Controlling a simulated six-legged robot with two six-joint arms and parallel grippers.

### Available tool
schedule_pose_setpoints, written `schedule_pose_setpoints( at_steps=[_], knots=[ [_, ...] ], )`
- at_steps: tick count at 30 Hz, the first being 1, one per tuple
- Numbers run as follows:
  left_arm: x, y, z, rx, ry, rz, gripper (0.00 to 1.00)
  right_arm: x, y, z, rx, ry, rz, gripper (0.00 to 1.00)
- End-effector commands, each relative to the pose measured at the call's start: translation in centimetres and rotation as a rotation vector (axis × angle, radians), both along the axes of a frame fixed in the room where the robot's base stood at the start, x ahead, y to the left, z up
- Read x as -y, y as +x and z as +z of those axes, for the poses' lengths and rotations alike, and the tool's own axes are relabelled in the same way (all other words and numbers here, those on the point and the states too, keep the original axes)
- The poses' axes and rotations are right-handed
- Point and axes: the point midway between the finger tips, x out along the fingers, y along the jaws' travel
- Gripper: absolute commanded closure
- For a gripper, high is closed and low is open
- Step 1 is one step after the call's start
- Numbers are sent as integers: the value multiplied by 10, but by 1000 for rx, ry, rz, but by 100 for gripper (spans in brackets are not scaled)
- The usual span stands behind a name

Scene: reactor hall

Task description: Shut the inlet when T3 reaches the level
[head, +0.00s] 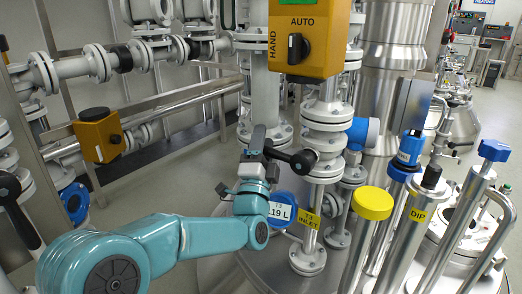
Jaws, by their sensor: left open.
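The T3 inlet line, with a yellow "T3 INLET" tag (306,217), runs down the middle of the head view. A black lever with a round knob (303,160) sticks out in front of its flanges. My left gripper (268,143) is open, just left of the knob and close to the lever. I cannot tell whether it touches the lever. Below the gripper is a round blue level display (279,211). It reads "T3" and "19 L", and my left wrist covers its left part, so a leading digit may be hidden. My right gripper is not in view.
A yellow HAND/AUTO box (309,38) with a black knob hangs above the lever. A yellow-capped pipe (372,203), a "DIP" tube (417,216) and blue-handled pipes (493,151) stand to the right. A smaller yellow box (98,135) sits on piping at the left.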

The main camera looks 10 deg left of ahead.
Motion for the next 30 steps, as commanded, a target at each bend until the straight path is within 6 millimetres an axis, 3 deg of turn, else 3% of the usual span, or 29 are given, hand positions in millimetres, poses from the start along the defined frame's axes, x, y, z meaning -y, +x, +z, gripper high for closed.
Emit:
schedule_pose_setpoints(
  at_steps=[5,19,24,30],
  knots=[
    [1,-17,-10,-4,1,-2,51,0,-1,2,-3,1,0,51],
    [6,-116,-71,-3,1,-2,51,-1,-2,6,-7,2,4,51],
    [7,-133,-82,0,1,-1,51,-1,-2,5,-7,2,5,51],
    [7,-138,-84,3,0,1,51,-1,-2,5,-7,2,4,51]
  ],
)
